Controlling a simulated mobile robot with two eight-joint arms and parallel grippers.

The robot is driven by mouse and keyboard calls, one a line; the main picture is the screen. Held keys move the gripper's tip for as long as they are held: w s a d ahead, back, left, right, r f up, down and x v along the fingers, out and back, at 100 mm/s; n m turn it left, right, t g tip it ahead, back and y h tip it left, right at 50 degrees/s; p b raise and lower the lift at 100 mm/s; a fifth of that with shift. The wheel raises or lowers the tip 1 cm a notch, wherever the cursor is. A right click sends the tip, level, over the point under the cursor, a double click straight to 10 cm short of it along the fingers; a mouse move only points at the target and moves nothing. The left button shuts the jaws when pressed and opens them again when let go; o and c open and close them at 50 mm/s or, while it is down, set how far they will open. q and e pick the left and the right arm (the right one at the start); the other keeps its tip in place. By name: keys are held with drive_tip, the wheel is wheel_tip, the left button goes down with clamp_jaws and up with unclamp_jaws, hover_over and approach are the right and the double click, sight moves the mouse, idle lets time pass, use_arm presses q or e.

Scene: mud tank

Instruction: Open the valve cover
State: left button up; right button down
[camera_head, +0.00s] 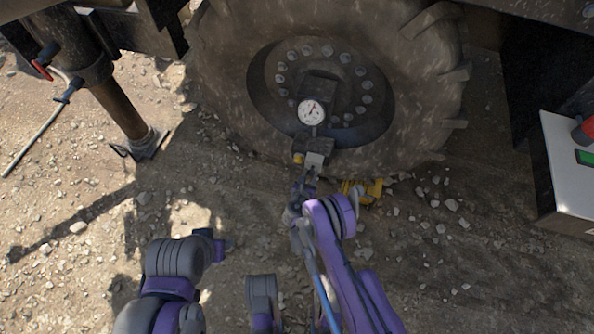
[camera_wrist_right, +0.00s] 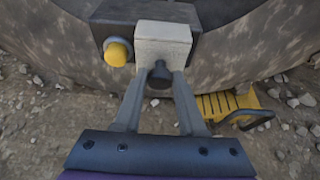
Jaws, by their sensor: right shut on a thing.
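The valve cover appears to be a light grey block (camera_wrist_right: 163,42) on a dark housing with a black knob (camera_wrist_right: 159,76) at its lower edge. In the head view the pale block (camera_head: 315,159) sits below a round white gauge (camera_head: 312,112), in front of the wheel. My right gripper (camera_wrist_right: 160,88) reaches up from below, with its two grey fingers on either side of the knob. It is shut on the knob; the exact finger contact is hard to see. My left gripper (camera_head: 222,245) shows only as a small dark purple part at lower left, its fingers unclear.
A large muddy tyre (camera_head: 420,90) stands behind the gauge. A yellow cap (camera_wrist_right: 118,51) sits left of the block. A yellow object (camera_head: 362,190) lies on the gravel to the right. A control box (camera_head: 565,165) stands at far right, a support leg (camera_head: 122,108) at left.

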drive_tip(key=shift+s+d, duration=0.15)
drive_tip(key=shift+d, duration=0.35)
drive_tip(key=shift+s+d, duration=0.15)
drive_tip(key=shift+d, duration=0.35)
drive_tip(key=c, duration=0.5)
unclamp_jaws()
drive_tip(key=shift+s+a, duration=0.1)
